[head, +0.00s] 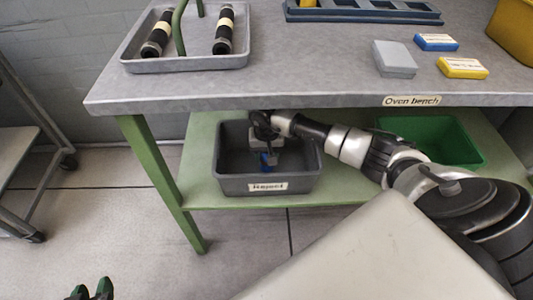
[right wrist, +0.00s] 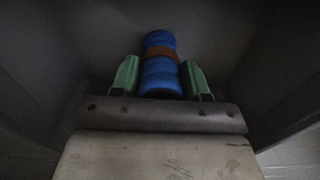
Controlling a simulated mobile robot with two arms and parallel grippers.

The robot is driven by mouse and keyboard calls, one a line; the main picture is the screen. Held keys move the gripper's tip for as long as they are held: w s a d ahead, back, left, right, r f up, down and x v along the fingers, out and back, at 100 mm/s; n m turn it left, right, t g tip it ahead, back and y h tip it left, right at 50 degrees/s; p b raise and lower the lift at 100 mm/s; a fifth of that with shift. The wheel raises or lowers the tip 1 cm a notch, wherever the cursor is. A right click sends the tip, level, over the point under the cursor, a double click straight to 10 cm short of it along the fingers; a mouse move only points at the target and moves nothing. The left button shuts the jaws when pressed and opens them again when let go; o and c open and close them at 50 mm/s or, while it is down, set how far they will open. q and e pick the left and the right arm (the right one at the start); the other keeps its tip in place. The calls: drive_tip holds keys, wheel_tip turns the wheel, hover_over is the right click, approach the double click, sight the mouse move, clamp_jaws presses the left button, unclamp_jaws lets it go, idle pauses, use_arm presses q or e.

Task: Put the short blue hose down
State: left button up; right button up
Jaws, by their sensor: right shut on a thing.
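The short blue hose (right wrist: 161,75) has an orange-brown band around it and sits between the two green fingers of my right gripper (right wrist: 160,78) in the right wrist view. The right gripper is shut on it. In the head view, my right arm reaches under the bench and the gripper points down inside the grey Reject bin (head: 232,188). A bit of the blue hose (head: 268,159) shows there. I cannot tell whether it touches the bin floor. My left gripper (head: 91,292) shows only its two green fingertips at the bottom left, apart and empty.
A green bin (head: 470,150) stands right of the Reject bin on the green lower shelf (head: 197,150). On the Oven bench (head: 300,80) are a grey tray (head: 190,64) with two black hoses, several small boxes and a blue rack (head: 362,15). A cart (head: 20,160) stands left.

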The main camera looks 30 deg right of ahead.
drive_tip(key=shift+f, duration=0.15)
drive_tip(key=o, duration=1)
use_arm(q)
drive_tip(key=shift+w+d+r+t, duration=0.2)
drive_tip(key=shift+w+r+t, duration=0.35)
drive_tip(key=shift+r+t, duration=0.05)
use_arm(e)
drive_tip(key=shift+o, duration=0.2)
drive_tip(key=shift+r+p, duration=0.7)
drive_tip(key=shift+r, duration=0.15)
use_arm(q)
drive_tip(key=s+a+f+g+y, duration=0.1)
drive_tip(key=s+f+g, duration=0.1)
drive_tip(key=s+g, duration=0.2)
drive_tip(key=s+a+f+g+p, duration=0.1)
drive_tip(key=s+a+f+g, duration=0.1)
drive_tip(key=s+f+g, duration=0.1)
drive_tip(key=shift+s+a+f+g+y, duration=0.25)
drive_tip(key=shift+s+g+y, duration=0.2)
drive_tip(key=shift+s, duration=0.65)
use_arm(e)
wheel_tip(320, 180, up, 7)
